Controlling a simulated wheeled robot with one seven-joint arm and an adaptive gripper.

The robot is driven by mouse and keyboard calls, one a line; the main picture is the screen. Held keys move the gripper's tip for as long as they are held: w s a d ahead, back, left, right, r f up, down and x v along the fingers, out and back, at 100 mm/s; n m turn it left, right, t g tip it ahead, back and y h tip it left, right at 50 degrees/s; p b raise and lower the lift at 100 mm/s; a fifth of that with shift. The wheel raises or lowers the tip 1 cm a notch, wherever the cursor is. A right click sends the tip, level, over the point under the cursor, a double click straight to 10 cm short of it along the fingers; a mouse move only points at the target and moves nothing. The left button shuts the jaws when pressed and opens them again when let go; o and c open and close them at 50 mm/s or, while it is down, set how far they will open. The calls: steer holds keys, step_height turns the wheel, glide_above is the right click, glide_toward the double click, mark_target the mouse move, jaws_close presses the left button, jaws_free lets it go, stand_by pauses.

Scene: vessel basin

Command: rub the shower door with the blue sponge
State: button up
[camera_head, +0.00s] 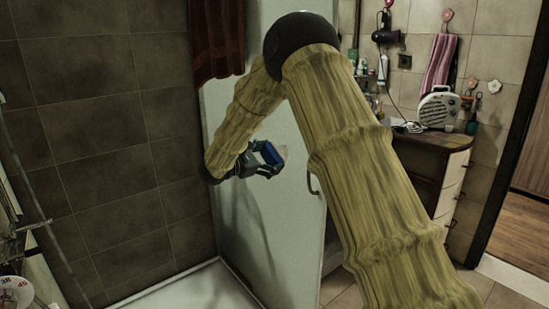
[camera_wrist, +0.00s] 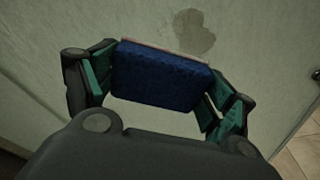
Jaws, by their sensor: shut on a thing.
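The shower door (camera_head: 285,250) is a pale greenish-white panel in the middle of the head view, and it fills most of the background in the wrist view (camera_wrist: 60,30). My gripper (camera_head: 266,158) is in front of the panel. In the wrist view its fingers (camera_wrist: 160,88) are shut on the blue sponge (camera_wrist: 165,75), one on each side. A darker blotch (camera_wrist: 195,32) marks the door just beyond the sponge.
Dark tiled walls (camera_head: 90,130) and a white shower tray (camera_head: 195,290) lie left of the door. A dark red curtain (camera_head: 217,40) hangs above. A cabinet (camera_head: 430,160) with a white appliance (camera_head: 438,108) stands behind my arm at right.

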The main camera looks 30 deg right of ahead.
steer(key=shift+d, duration=0.25)
